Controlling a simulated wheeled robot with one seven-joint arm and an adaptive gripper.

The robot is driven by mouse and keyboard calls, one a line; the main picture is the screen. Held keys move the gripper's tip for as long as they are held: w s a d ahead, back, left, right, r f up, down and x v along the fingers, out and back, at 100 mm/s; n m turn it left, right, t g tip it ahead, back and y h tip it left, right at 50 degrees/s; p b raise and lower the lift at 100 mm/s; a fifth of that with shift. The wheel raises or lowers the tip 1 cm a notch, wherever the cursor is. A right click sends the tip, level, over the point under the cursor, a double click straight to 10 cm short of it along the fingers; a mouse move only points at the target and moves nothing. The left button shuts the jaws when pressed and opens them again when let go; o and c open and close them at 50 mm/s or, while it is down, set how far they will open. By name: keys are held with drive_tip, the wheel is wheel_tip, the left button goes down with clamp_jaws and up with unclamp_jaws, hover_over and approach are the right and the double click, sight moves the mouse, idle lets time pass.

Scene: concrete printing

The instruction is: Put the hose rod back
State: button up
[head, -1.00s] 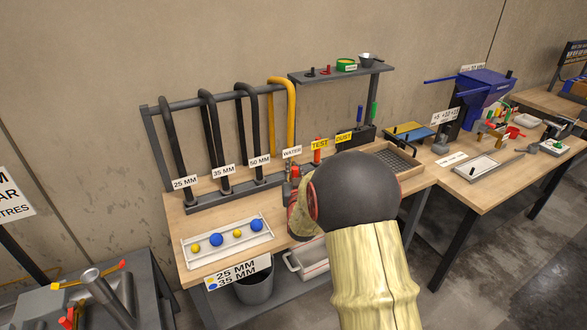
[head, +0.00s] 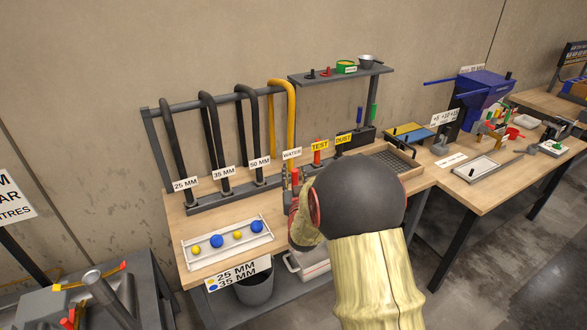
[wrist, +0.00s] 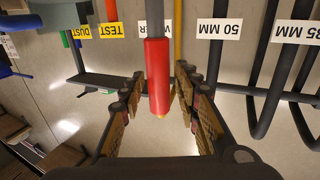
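A rod with a red grip (wrist: 158,75) and a grey shaft stands between my gripper's fingers in the wrist view, which is upside down. I take it to be the hose rod. Its red part (head: 295,177) barely shows in the head view, beside the WATER label (head: 292,153). My gripper (wrist: 158,80) is open around the grip, with a narrow gap on each side. In the head view, my own wrist hides most of my gripper (head: 300,205). The rod's lower end is hidden there.
Black hoses and a yellow hose (head: 291,110) hang on the rack behind. Another red-topped piece (head: 317,153) stands by the TEST label. A white tray with blue and yellow balls (head: 216,241) lies left on the bench. A grey shelf (head: 340,76) is above.

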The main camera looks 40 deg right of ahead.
drive_tip(key=p+v, duration=0.2)
drive_tip(key=v, duration=0.7)
drive_tip(key=s+a+r+n+g+y, duration=0.1)
drive_tip(key=a+r+n+g+y, duration=0.2)
drive_tip(key=a, duration=0.7)
drive_tip(key=a+r+n+y, duration=0.1)
drive_tip(key=a+r+y, duration=0.35)
drive_tip(key=a, duration=0.45)
drive_tip(key=s+a+n+g+y, duration=0.1)
drive_tip(key=s+a+g, duration=0.2)
drive_tip(key=s, duration=0.7)
drive_tip(key=s+a+r+n+g+y, duration=0.1)
drive_tip(key=s+a+n+g+y, duration=0.1)
drive_tip(key=s+a, duration=0.6)
drive_tip(key=s+g, duration=0.1)
drive_tip(key=s, duration=0.2)
drive_tip(key=shift+s+a+r, duration=0.15)
drive_tip(key=shift+s+r, duration=0.15)
